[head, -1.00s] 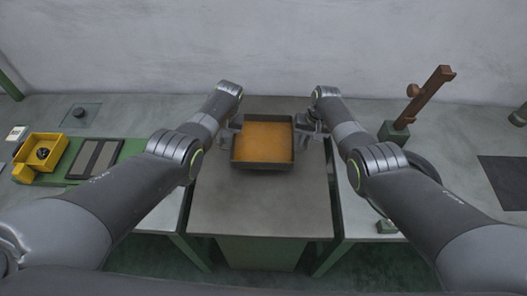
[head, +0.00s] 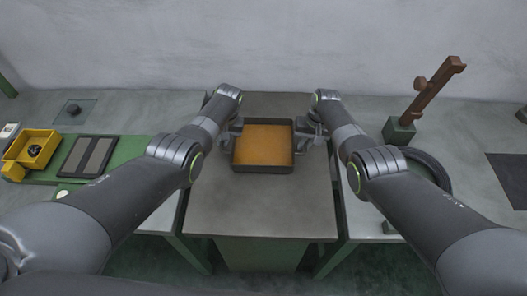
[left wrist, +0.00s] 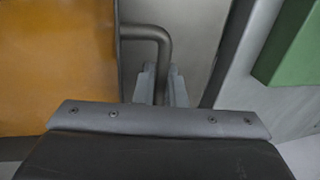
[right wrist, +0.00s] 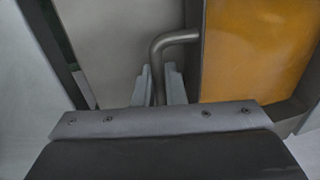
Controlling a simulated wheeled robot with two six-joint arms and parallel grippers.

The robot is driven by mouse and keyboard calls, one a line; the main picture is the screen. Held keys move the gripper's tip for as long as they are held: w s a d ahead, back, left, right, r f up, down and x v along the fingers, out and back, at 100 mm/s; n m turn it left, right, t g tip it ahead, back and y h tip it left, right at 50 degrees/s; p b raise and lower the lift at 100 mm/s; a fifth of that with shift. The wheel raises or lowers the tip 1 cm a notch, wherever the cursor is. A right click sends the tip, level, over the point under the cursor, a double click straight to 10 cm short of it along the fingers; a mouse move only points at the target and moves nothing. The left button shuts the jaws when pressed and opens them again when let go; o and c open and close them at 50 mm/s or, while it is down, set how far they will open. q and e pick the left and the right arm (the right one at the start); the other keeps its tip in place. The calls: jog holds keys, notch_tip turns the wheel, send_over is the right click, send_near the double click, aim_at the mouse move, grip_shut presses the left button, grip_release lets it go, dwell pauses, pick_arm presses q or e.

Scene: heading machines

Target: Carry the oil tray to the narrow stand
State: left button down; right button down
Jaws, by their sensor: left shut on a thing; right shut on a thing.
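The oil tray (head: 263,146) is a dark, square, shallow tray with amber oil in it. It is level, over the narrow grey stand (head: 262,212) in the middle of the head view; I cannot tell whether its base touches the top. My left gripper (head: 237,133) is at the tray's left side, shut on a bent handle, which shows in the left wrist view (left wrist: 158,50). My right gripper (head: 305,134) is at the right side, shut on the other handle, seen in the right wrist view (right wrist: 168,48). The tray's underside is hidden.
On the left table a yellow box (head: 31,150) and a dark panel (head: 90,155) sit on a green base. On the right table a brown upright bar (head: 433,90) stands in a green block (head: 400,131). A dark ring (head: 437,175) is partly behind my right arm.

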pick_arm(q)
jog(key=shift+f+b, duration=0.4)
jog(key=shift+f, duration=0.1)
pick_arm(e)
jog(key=shift+f, duration=0.5)
pick_arm(q)
jog(key=c, duration=1.5)
grip_release()
pick_arm(e)
jog(key=c, duration=1.5)
grip_release()
pick_arm(q)
jog(key=shift+r, duration=0.15)
pick_arm(e)
jog(key=shift+r, duration=0.15)
